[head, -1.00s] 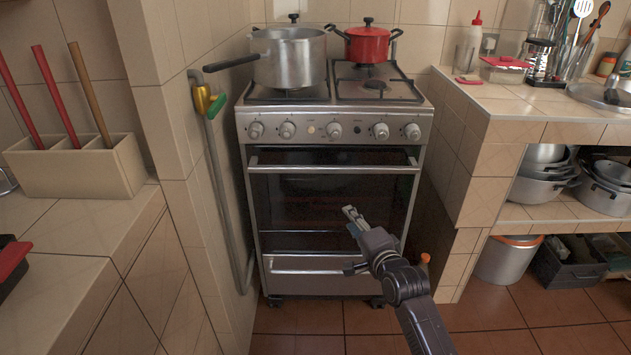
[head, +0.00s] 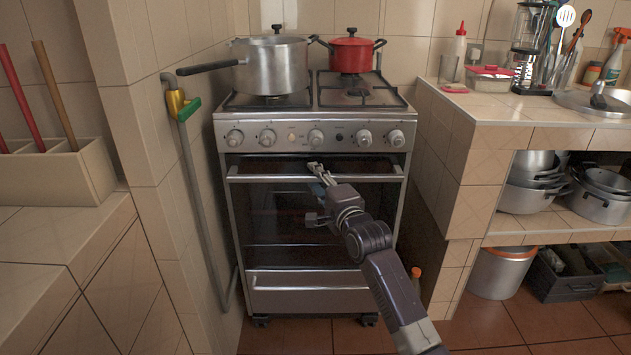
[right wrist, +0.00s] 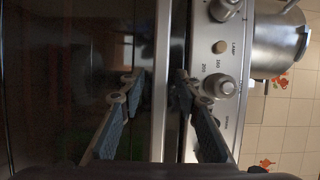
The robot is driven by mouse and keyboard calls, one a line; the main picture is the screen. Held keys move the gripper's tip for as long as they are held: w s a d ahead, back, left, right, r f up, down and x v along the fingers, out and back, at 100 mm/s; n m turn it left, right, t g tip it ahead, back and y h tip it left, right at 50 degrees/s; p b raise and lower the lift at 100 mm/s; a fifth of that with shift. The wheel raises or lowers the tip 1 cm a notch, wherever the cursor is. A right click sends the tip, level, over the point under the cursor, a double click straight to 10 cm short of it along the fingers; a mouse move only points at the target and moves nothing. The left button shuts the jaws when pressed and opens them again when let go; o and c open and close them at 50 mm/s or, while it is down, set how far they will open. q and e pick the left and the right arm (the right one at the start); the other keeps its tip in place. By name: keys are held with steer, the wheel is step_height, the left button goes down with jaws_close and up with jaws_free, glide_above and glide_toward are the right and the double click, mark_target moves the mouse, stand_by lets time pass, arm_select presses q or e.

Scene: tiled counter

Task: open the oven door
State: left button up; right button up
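The oven door (head: 275,215) is a dark glass front on the silver stove and looks closed. Its handle (head: 260,178) is a horizontal metal bar along the top edge. My right gripper (head: 316,168) is at the middle of this handle. In the right wrist view the handle (right wrist: 161,60) runs upright between the two spread fingers of my right gripper (right wrist: 157,86), one on each side. The fingers look open and apart from the bar; contact cannot be told. My left gripper is not in view.
A grey pot (head: 272,68) with a long handle and a red pot (head: 352,55) stand on the stove top. Control knobs (head: 316,137) line the panel just above the door. A tiled wall is close on the left, a tiled counter (head: 490,105) on the right. Floor lies in front.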

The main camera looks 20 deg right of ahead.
steer(key=shift+w, duration=0.1)
jaws_close()
steer(key=shift+f, duration=0.1)
stand_by(0.4)
